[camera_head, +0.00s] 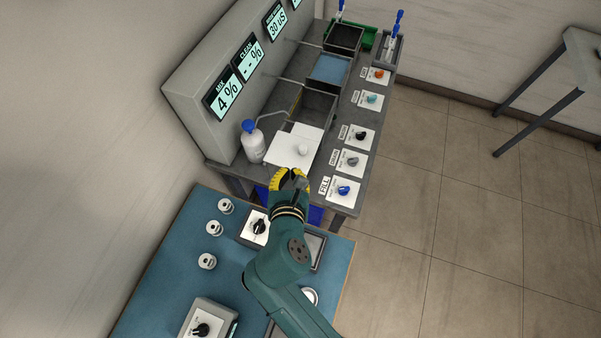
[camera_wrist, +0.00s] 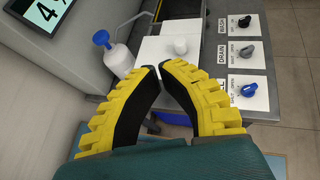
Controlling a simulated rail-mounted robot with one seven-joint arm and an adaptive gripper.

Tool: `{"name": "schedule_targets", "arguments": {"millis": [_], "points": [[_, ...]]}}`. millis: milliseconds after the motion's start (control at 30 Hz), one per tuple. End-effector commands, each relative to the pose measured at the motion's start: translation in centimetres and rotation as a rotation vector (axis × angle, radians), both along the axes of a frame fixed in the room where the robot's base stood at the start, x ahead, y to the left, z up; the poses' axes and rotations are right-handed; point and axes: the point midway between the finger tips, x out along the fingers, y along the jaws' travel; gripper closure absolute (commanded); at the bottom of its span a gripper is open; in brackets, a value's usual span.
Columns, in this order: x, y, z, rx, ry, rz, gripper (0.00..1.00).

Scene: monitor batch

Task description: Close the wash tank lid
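An open grey tank (camera_head: 318,104) stands behind the panel; I cannot tell which tank is the wash tank. My gripper (camera_head: 290,174) has yellow ribbed fingers with black inner faces. It is just on the near side of the panel, apart from the knob. Its tips nearly meet in the wrist view (camera_wrist: 161,68), with nothing between them.
A white bottle with a blue cap (camera_head: 252,142) stands left of the panel. Labelled knobs, including FILL (camera_head: 343,190) and DRAIN (camera_head: 352,161), line the bench's right side. Blue-filled (camera_head: 330,70) and dark (camera_head: 343,38) tanks lie farther back. A blue worktable (camera_head: 180,262) is nearer.

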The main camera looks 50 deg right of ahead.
Motion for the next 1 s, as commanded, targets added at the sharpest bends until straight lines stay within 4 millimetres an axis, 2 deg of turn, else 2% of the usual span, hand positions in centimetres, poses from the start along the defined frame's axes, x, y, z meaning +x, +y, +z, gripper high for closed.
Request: {"name": "schedule_targets", "arguments": {"millis": [33, 100, 167, 367, 800, 1000], "points": [[-0.9, -0.2, -5.0, 0.001, 0.033, -0.006, 1.00], [-1.8, -0.3, -7.1, 0.004, 0.051, -0.010, 1.00], [-2.2, -0.4, -8.2, 0.005, 0.061, -0.012, 1.00], [-1.6, -1.1, -8.6, 0.008, 0.061, -0.015, 1.00], [3.7, -7.0, -13.3, 0.008, 0.059, -0.017, 1.00], [5.8, -9.3, -13.1, 0.009, 0.059, -0.015, 1.00]]}}
